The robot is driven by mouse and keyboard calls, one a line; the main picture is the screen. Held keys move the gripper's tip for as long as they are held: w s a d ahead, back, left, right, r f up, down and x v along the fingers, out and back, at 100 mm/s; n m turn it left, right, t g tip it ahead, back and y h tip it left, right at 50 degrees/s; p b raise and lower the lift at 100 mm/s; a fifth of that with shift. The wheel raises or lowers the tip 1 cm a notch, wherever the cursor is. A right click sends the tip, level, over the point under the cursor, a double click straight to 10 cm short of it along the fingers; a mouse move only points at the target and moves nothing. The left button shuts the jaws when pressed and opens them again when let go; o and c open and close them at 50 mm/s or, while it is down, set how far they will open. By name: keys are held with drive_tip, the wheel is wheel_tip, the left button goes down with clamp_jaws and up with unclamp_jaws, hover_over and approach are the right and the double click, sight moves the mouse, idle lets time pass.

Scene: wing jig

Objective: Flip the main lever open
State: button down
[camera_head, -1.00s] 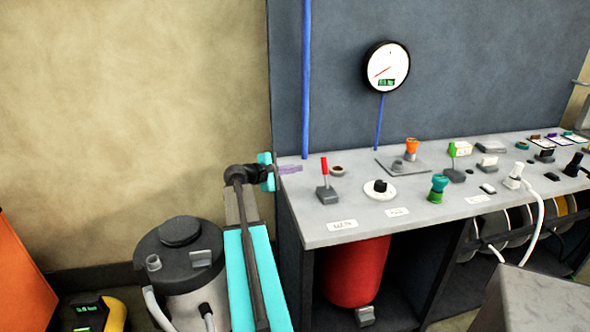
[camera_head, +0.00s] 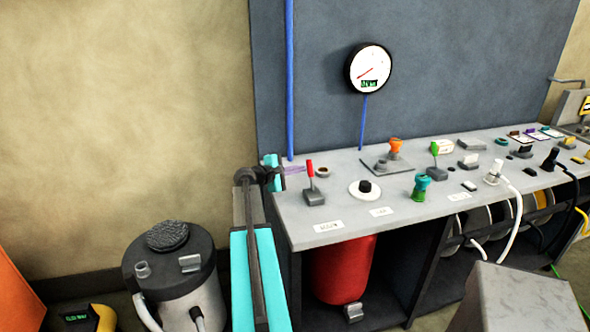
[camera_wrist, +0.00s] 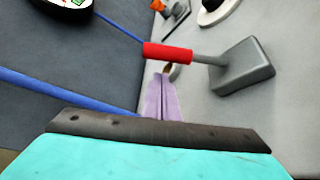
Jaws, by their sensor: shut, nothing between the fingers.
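The main lever has a red handle (camera_head: 309,168) on a grey base (camera_head: 314,197), near the left end of the bench top. In the head view the handle stands up, leaning slightly left. In the wrist view the red handle (camera_wrist: 168,53) lies just beyond my fingertips, with its grey base (camera_wrist: 235,68) to the right. My gripper (camera_head: 301,169) has purple fingers, which are shut and empty. It is just left of the handle in the head view. The fingers (camera_wrist: 162,80) also show in the wrist view; I cannot tell whether they touch the handle.
A black knob on a white disc (camera_head: 365,190), a green valve (camera_head: 421,187) and an orange valve (camera_head: 395,148) stand to the right on the bench (camera_head: 340,215). A round gauge (camera_head: 369,69) hangs on the wall panel behind. A grey canister (camera_head: 172,270) stands on the floor left.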

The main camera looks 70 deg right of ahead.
drive_tip(key=shift+s+a+r+p, duration=0.35)
drive_tip(key=shift+s+a+r, duration=0.2)
drive_tip(key=shift+s, duration=0.2)
drive_tip(key=shift+s, duration=0.1)
